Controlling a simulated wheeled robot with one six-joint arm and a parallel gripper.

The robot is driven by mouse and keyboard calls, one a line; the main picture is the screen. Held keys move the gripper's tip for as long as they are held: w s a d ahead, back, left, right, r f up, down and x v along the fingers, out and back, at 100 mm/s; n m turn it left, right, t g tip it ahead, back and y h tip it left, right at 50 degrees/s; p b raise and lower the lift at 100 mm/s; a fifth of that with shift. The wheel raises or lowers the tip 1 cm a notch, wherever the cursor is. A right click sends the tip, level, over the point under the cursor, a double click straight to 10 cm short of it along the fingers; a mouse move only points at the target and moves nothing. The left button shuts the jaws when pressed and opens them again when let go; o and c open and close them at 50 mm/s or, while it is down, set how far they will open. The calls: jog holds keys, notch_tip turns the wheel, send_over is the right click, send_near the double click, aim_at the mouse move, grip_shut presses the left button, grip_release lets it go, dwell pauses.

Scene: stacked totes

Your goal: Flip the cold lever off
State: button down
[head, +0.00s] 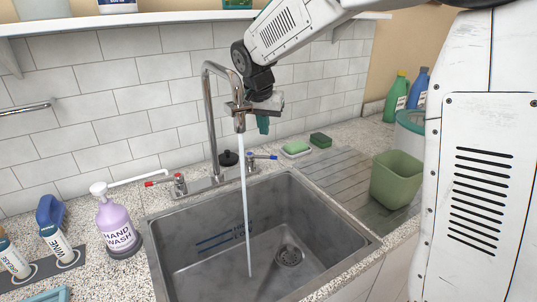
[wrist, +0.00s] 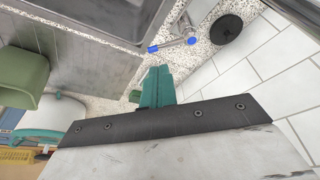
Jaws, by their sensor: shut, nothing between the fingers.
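The cold lever (head: 263,157), with a blue tip, sits on the right of the faucet base. It points right, and it also shows in the wrist view (wrist: 172,45). The hot lever (head: 163,182), with a red tip, sits on the left. Water (head: 245,205) runs from the tall curved faucet (head: 206,105) into the sink (head: 205,270). My gripper (head: 263,125) has teal fingers and is shut and empty. It is above the cold lever, just right of the spout, apart from the lever. In the wrist view the fingers (wrist: 155,80) are below the lever.
Sponges (head: 297,149) lie on the counter to the right, near a green bin (head: 396,180). A hand wash bottle (head: 117,225) stands at left. The tiled wall (head: 125,95) is close behind the faucet.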

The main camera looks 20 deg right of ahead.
aim_at(261, 157)
jog(key=shift+s+a+f, duration=0.15)
jog(key=shift+a+f, duration=0.05)
jog(key=shift+f, duration=0.25)
jog(key=x, duration=1)
jog(key=shift+s, duration=0.1)
